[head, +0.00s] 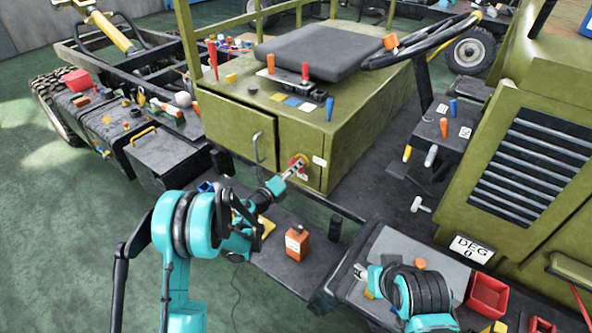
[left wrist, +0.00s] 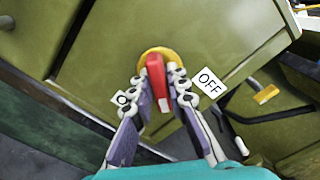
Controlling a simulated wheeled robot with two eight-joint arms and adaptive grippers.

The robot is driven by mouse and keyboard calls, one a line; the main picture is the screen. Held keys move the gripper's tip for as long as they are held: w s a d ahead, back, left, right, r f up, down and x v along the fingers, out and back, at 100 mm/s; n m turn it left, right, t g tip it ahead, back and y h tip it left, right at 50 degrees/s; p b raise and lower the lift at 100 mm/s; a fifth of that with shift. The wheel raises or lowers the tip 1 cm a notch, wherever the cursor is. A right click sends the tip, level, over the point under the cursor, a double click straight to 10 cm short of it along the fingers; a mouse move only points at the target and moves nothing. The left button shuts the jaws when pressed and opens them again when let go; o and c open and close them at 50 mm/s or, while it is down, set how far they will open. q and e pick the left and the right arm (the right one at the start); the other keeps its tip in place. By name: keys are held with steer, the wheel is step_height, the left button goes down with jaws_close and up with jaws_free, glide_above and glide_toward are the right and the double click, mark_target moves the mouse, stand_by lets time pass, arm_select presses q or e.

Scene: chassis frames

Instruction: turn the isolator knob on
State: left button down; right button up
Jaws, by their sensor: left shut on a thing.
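The isolator knob (left wrist: 157,80) is a red handle on a round yellow plate (left wrist: 148,54), on the green cabinet front. It also shows in the head view (head: 298,161), partly hidden by my gripper. My left gripper (left wrist: 163,92) is shut on the red handle, one finger on each side; it also shows in the head view (head: 289,173). In the left wrist view the handle stands nearly upright, between an OFF label (left wrist: 209,82) on the right and another label (left wrist: 121,98), mostly hidden by a finger. My right gripper (head: 360,271) is low over the front deck, away from the knob.
The green cabinet (head: 243,140) carries a black seat (head: 318,50) and several small tools. An orange bottle (head: 297,243) stands on the dark ledge below the knob. A red bin (head: 488,294) sits at the lower right, near the louvred green hood (head: 530,165).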

arm_select(q)
steer(key=m+b, duration=0.1)
steer(key=m, duration=0.4)
steer(key=shift+m, duration=0.3)
steer(key=m+b, duration=0.1)
steer(key=m, duration=0.4)
stand_by(0.4)
steer(key=c, duration=1.5)
jaws_free()
steer(key=shift+c, duration=0.2)
steer(key=v, duration=1.2)
